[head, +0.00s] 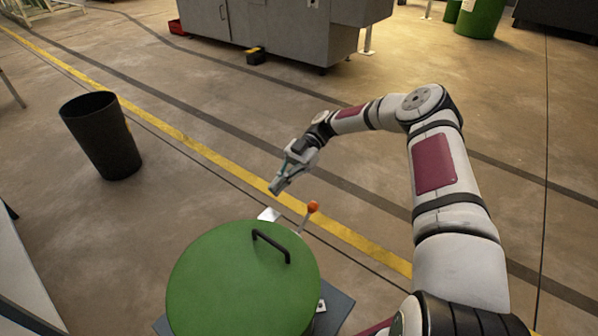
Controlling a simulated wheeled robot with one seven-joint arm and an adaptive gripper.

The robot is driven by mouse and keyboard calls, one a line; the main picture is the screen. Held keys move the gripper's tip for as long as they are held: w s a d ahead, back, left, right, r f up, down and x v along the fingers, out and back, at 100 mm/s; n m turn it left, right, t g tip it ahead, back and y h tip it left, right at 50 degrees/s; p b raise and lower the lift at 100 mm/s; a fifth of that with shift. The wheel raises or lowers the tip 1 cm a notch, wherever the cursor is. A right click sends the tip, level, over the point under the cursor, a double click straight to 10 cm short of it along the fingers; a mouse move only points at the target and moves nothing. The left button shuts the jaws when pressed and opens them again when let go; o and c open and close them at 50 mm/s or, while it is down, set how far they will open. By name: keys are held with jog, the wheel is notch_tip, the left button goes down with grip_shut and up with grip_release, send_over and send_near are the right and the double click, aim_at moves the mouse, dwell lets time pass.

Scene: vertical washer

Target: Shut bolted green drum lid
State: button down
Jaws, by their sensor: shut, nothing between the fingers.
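The round green drum lid (225,285) lies flat over the drum at the bottom of the head view, with a black bar handle (271,246) near its upper right. It looks lowered, but its rim and any bolts are hard to make out. My gripper (276,188) is above and beyond the lid's far edge, apart from it. Its fingers are shut and empty. A lever with an orange knob (313,207) stands beside the lid at the far right, just right of my gripper.
The drum stands on a grey base (338,306). A black bin (101,136) is at the left. A grey machine cabinet (270,30) stands at the back, with a green barrel (481,17) at the far right. The floor between is mostly open, crossed by a yellow line.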

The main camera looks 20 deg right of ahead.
jog(key=w+d+f, duration=0.2)
jog(key=w+d, duration=0.1)
jog(key=d, duration=0.3)
jog(key=shift+w+d, duration=0.25)
jog(key=shift+w, duration=0.1)
